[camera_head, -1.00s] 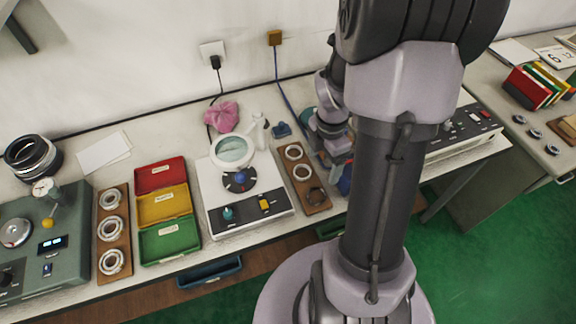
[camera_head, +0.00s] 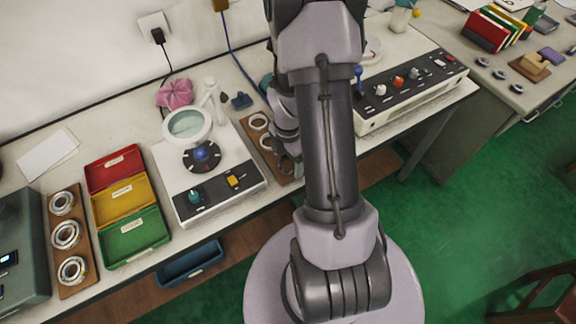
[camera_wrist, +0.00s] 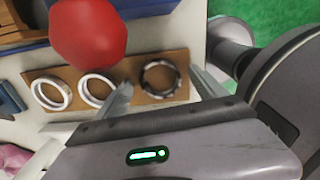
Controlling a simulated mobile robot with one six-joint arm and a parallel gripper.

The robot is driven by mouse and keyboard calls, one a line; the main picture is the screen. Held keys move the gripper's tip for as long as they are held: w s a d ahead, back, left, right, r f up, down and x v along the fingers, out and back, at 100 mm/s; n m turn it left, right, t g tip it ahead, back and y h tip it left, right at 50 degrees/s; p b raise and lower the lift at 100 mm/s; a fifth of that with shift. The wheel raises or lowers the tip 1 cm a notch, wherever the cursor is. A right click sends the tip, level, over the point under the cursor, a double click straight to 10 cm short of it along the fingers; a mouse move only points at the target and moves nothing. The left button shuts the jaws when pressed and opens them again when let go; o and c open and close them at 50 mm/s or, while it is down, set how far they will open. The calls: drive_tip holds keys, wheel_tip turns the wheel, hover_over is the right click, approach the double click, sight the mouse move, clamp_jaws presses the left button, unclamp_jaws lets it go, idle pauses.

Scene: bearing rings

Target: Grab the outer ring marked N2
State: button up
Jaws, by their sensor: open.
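A wooden board (camera_wrist: 66,72) holds three rings in a row in the wrist view. Two are pale, the end ring (camera_wrist: 51,93) and the middle ring (camera_wrist: 97,90); the third is a darker ring (camera_wrist: 160,78). I cannot read N2 on any of them. My gripper (camera_wrist: 163,92) is open, with its fingers to either side of the dark ring in the picture; contact cannot be told. In the head view the same board (camera_head: 271,174) lies right of the white magnifier unit, with the dark ring (camera_head: 285,164) at its near end, partly beside my arm.
A rounded red object (camera_wrist: 88,32) stands close by the board. The white magnifier unit (camera_head: 173,163) is left of it. Further left are red, yellow and green boxes (camera_head: 122,197) and another board (camera_head: 79,287) with three rings. A control panel unit (camera_head: 385,120) stands right.

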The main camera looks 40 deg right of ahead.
drive_tip(key=shift+r, duration=0.1)
drive_tip(key=c, duration=1.5)
drive_tip(key=shift+r, duration=0.1)
